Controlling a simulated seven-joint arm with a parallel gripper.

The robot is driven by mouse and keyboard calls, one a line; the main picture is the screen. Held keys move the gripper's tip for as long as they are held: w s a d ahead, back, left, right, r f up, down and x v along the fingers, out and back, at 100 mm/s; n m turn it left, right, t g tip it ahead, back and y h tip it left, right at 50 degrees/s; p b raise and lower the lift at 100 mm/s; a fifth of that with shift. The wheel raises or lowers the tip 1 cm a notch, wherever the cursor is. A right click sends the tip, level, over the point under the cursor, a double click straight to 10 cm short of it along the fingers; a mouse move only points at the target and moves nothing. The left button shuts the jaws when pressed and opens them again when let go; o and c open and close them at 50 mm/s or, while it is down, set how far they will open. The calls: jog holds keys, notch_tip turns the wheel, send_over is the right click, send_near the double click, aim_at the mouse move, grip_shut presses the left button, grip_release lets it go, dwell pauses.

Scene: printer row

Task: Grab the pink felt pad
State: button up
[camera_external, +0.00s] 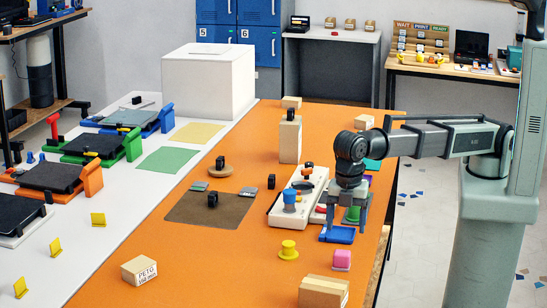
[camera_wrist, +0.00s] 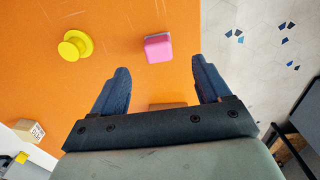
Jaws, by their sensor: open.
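The pink felt pad (camera_external: 342,257) is a small pink block with a greyish lower edge on the orange table, near its right edge. In the wrist view the pink pad (camera_wrist: 157,49) lies just beyond the fingertips, roughly centred between them. My gripper (camera_external: 344,230) points down over the table, behind the pad in the external view. In the wrist view my gripper (camera_wrist: 160,67) has its two dark fingers wide apart with nothing held between them. I cannot tell the exact height of the fingertips above the table.
A yellow knob-shaped piece (camera_external: 288,250) stands left of the pad. A cardboard box (camera_external: 323,292) sits in front of it. The table's front left is mostly clear.

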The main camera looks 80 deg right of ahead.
aim_at(342, 252)
notch_tip(342, 252, down, 4)
jog(key=shift+f, duration=0.15)
jog(key=shift+w+a+f, duration=0.1)
jog(key=shift+a+f, duration=0.1)
jog(key=shift+f, duration=1.1)
jog(key=shift+w+a+f, duration=0.1)
jog(key=shift+a+f, duration=0.1)
jog(key=shift+f, duration=1.1)
jog(key=c, duration=1)
